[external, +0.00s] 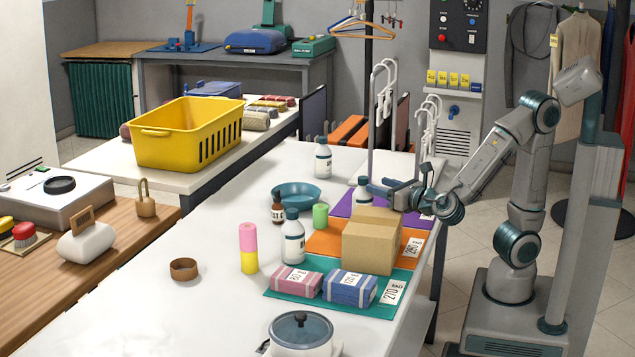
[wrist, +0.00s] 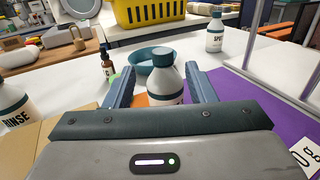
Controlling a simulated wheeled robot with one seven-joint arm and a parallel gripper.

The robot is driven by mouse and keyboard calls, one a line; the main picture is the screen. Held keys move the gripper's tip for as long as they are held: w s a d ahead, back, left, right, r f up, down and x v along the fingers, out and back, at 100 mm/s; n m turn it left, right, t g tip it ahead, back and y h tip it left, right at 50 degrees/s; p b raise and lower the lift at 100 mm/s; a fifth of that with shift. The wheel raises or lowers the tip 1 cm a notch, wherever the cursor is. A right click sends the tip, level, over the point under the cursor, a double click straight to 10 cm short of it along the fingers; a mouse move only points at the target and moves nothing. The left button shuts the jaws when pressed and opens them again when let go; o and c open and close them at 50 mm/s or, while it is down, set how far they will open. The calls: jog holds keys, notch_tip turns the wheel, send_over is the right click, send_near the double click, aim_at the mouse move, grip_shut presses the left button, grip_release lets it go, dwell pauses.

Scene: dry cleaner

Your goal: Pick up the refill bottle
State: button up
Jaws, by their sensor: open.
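A white bottle with a teal cap (wrist: 165,84) stands upright between the fingers of my gripper (wrist: 158,78) in the wrist view. Its label is hidden, so I cannot read whether it says refill. In the external view this bottle (external: 362,194) stands behind the cardboard box, its lower part hidden. My gripper (external: 384,190) is open at its right side, reaching left, and I cannot tell whether a finger touches it. Two similar white bottles stand apart: one marked RINSE (wrist: 14,108), nearer the front in the external view (external: 293,240), and one farther back (external: 323,160).
A cardboard box (external: 372,242) stands close in front of my gripper. A teal bowl (external: 296,193), a small brown bottle (external: 278,212) and a green cylinder (external: 320,215) are to the left. A metal rack (external: 372,120) with hangers rises behind.

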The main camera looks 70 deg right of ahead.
aim_at(367, 179)
jog(key=b+x, duration=0.1)
jog(key=x, duration=0.6)
jog(key=shift+d+r, duration=0.2)
grip_shut()
